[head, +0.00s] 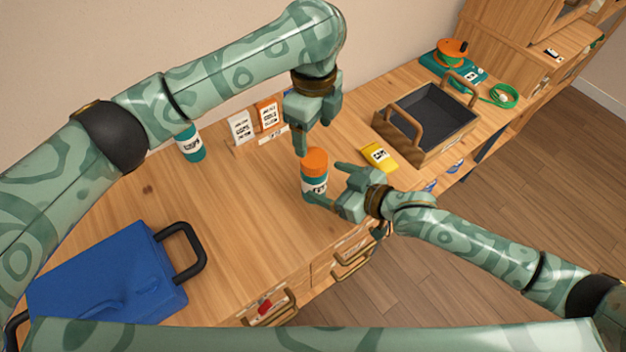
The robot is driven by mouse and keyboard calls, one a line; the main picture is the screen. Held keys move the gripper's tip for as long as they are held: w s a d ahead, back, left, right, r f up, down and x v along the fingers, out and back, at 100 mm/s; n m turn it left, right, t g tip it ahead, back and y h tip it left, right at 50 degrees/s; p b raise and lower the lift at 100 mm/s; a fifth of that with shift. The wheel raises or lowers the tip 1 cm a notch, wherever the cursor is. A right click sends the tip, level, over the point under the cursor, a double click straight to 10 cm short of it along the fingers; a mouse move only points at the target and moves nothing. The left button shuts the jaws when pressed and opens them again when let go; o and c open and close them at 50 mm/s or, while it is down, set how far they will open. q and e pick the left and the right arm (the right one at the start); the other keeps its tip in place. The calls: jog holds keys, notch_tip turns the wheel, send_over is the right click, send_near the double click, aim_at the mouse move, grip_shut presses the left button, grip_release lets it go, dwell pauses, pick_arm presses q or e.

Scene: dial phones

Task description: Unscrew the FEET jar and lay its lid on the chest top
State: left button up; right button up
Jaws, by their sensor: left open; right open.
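A teal jar (309,185) with an orange lid (314,159) stands upright on the wooden chest top (225,210); its white label is partly visible but too small to read surely. The lid is on the jar. My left gripper (314,138) is open, pointing down just above the lid, empty. My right gripper (324,182) is open, reaching in from the right, with one finger behind the jar's right side and one in front of it; I cannot tell if they touch. Another teal jar (191,146) with a label stands at the back left, its top hidden by my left arm.
A blue case (110,275) with black handles lies front left. A yellow labelled item (379,156) lies right of the jar, before a dark-lined wooden tray (433,118). Label cards (242,127) stand behind. An orange reel (452,50) and green coil (503,95) are back right.

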aim_at(323, 180)
pick_arm(q)
jog(key=shift+d, duration=0.1)
pick_arm(e)
jog(key=x, duration=0.5)
jog(key=shift+w+a+f, duration=0.1)
jog(key=shift+w+a, duration=0.05)
